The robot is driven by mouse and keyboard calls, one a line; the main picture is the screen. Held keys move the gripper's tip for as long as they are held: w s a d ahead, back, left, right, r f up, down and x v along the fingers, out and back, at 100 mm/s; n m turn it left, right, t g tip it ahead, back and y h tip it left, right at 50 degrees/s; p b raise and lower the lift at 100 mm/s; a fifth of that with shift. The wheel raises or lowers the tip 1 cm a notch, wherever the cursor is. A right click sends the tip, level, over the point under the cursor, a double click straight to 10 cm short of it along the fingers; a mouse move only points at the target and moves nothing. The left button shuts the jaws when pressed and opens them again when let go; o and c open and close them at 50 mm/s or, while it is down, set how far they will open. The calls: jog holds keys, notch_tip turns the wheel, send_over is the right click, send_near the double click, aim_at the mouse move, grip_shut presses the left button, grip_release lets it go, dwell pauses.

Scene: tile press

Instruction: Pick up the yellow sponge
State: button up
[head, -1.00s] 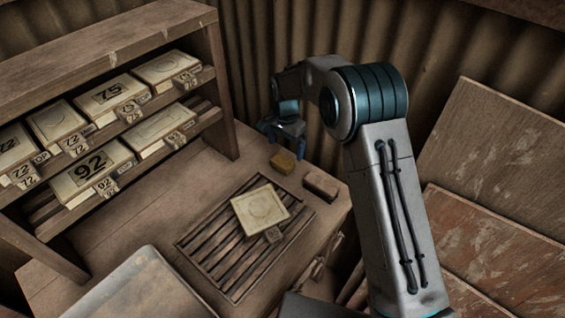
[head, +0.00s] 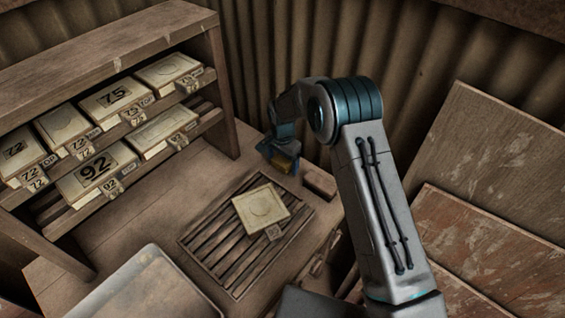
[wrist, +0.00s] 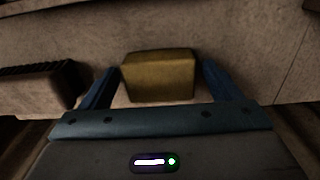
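The yellow sponge (wrist: 158,78) lies on the bench in the wrist view, between the two blue fingers of my gripper (wrist: 161,69). The fingers are apart, one on each side of it, with a small gap showing at the right finger and a very narrow one at the left. In the head view my gripper (head: 278,156) is low over the bench at the far right corner, and the sponge (head: 285,164) shows partly behind its fingers.
A dark brown block (head: 320,183) sits close beside the sponge; it also shows left of my gripper in the wrist view (wrist: 38,90). A tile (head: 261,208) lies on the slatted rack (head: 212,258). A shelf with numbered tiles (head: 168,25) stands left, the corrugated wall (head: 255,60) behind.

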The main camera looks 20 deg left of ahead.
aim_at(282, 159)
jog(key=c, duration=0.8)
jog(key=shift+r, duration=0.1)
jog(key=shift+r, duration=0.5)
notch_tip(282, 159, up, 3)
jog(key=shift+f+b, duration=0.15)
jog(key=shift+b, duration=0.65)
jog(key=shift+w+d+r+b, duration=0.2)
jog(key=shift+d+r+b, duration=0.25)
jog(key=shift+d+r, duration=1.15)
jog(key=shift+w+d+r+b, duration=0.35)
jog(key=shift+d+r, duration=0.4)
jog(key=shift+d, duration=1.5)
jog(key=shift+w+d+r+b, duration=0.1)
jog(key=shift+d+r+b, duration=0.4)
jog(key=shift+d+r, duration=1.1)
jog(key=shift+o, duration=0.4)
jog(key=shift+d+f, duration=0.35)
jog(key=shift+f, duration=0.05)
